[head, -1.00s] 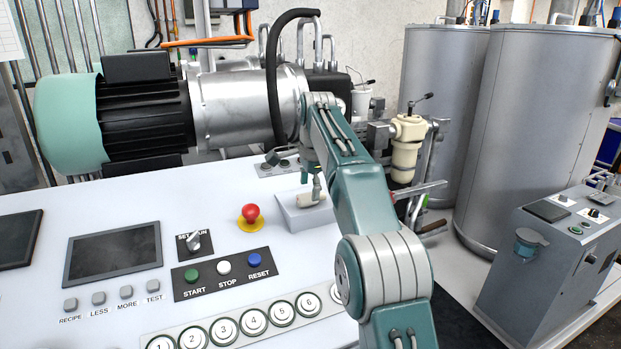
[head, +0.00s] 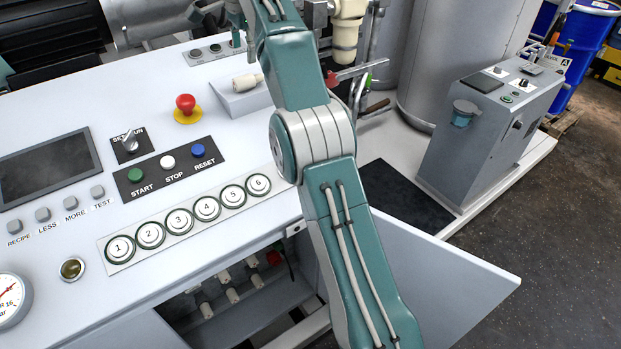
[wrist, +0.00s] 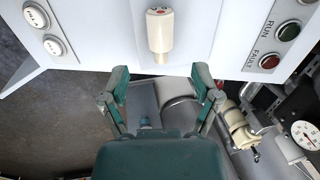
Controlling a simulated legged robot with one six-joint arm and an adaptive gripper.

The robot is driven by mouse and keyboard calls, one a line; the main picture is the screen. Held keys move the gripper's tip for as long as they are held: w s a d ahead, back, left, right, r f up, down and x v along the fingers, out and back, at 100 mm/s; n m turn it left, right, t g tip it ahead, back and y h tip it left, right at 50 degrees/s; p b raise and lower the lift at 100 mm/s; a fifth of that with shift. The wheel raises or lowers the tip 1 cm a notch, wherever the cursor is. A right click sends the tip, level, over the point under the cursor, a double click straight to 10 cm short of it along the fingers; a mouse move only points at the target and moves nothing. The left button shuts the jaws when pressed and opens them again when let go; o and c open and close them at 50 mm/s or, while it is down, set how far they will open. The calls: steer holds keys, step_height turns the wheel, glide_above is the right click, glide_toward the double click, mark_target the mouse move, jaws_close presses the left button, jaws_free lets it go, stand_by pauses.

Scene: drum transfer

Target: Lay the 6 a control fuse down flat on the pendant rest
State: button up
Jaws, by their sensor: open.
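The cream control fuse (head: 248,82) lies on its side on the pendant rest (head: 238,102), a pale raised block at the back right of the console. In the wrist view the fuse (wrist: 160,36) shows whole, with a small red mark on its far end. My gripper (wrist: 161,80) is open and empty, its two fingers spread wide, apart from the fuse and nearer the camera. In the head view my gripper is near the top edge, mostly cut off.
An open cabinet under the console holds several cream fuses (head: 207,310); its door (head: 450,285) stands out to the right. A red emergency button (head: 186,103) is left of the rest. A grey control box (head: 490,130) stands further right.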

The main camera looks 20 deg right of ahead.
steer(key=s+r+n+t, duration=0.25)
steer(key=s+n, duration=0.55)
steer(key=s, duration=1.1)
steer(key=s+f+n, duration=0.7)
steer(key=s+f, duration=0.9)
steer(key=s, duration=0.4)
steer(key=shift+s+n+t, duration=0.3)
steer(key=shift+t, duration=0.15)
steer(key=shift+a, duration=0.1)
steer(key=c, duration=0.3)
steer(key=shift+s, duration=0.15)
